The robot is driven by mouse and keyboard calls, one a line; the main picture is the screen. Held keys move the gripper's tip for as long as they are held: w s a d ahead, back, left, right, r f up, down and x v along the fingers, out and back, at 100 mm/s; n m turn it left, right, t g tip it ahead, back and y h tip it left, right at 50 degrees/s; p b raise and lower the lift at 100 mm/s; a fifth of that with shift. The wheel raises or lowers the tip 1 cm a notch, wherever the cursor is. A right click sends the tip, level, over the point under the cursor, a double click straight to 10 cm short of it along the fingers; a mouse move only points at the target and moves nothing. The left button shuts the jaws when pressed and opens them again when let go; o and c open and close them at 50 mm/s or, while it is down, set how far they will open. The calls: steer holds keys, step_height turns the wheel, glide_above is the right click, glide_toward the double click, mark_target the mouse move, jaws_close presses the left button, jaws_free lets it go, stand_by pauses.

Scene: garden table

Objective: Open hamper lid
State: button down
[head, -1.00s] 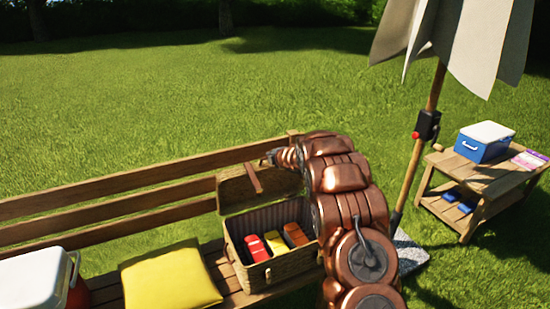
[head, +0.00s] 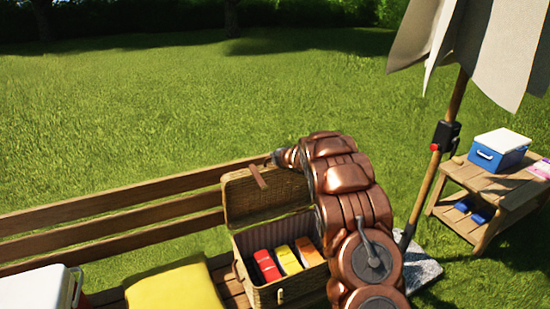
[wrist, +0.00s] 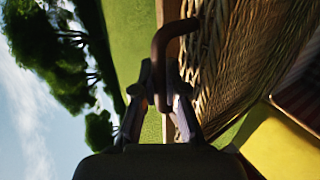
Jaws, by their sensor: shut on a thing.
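The wicker hamper (head: 282,292) stands on the bench with its lid (head: 266,196) raised at the back, so the inside is exposed. A red, a yellow and an orange item lie inside. In the wrist view my gripper (wrist: 160,98) is shut on a dark curved handle (wrist: 162,45) beside the wicker lid (wrist: 235,60).
The bench backrest (head: 120,217) runs behind the hamper. A yellow cushion (head: 172,288) and a white cooler (head: 35,287) sit to its left. At right are the parasol pole (head: 432,185) and a side table (head: 475,178) with a blue cooler (head: 500,150).

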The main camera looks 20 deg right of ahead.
steer(key=c, duration=1.2)
jaws_free()
steer(key=shift+s, duration=0.15)
steer(key=v, duration=1.1)
steer(key=shift+s+r, duration=0.25)
steer(key=shift+s, duration=0.05)
